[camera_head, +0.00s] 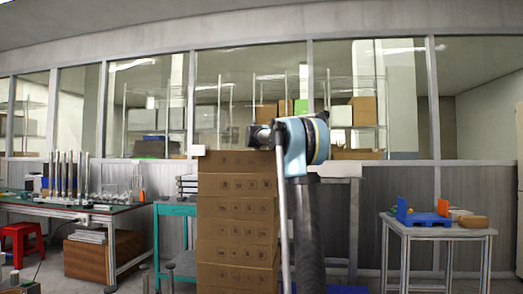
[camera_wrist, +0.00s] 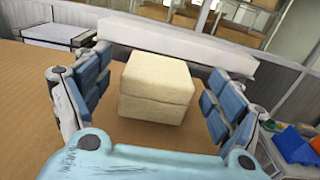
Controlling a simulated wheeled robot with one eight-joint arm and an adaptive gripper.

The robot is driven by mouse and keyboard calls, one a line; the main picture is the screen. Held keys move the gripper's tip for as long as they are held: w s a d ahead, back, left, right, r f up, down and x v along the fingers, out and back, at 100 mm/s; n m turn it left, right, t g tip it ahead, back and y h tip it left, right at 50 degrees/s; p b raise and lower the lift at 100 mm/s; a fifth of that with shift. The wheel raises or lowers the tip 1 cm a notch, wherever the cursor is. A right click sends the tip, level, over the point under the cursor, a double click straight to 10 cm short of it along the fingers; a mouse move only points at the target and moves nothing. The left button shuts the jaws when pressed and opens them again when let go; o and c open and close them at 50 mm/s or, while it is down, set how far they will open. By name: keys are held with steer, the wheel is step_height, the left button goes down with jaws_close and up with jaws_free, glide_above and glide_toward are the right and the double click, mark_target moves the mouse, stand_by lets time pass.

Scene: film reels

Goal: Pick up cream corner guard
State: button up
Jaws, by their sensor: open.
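The cream corner guard (camera_wrist: 157,87) appears as a pale block with a crease across its front. In the wrist view it sits on a brown cardboard top, between the finger lines of my gripper (camera_wrist: 160,70). The blue-padded fingers are spread wide, with a gap on each side of the block, and I see no contact. In the head view a small pale piece (camera_head: 198,150), likely the same guard, is at the top left corner of the box stack. My gripper (camera_head: 261,137) is to its right, near the stack's top.
The stack of cardboard boxes (camera_head: 236,220) stands in front of a windowed wall. A teal table (camera_head: 175,210) is left of it. A grey table (camera_head: 440,232) at right holds a blue tray (camera_head: 424,219) and small blocks. A long white ledge (camera_wrist: 175,40) runs behind the guard.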

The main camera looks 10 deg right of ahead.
steer(key=shift+x, duration=1.6)
steer(key=c, duration=1.1)
steer(key=shift+c, duration=0.2)
steer(key=shift+r, duration=0.1)
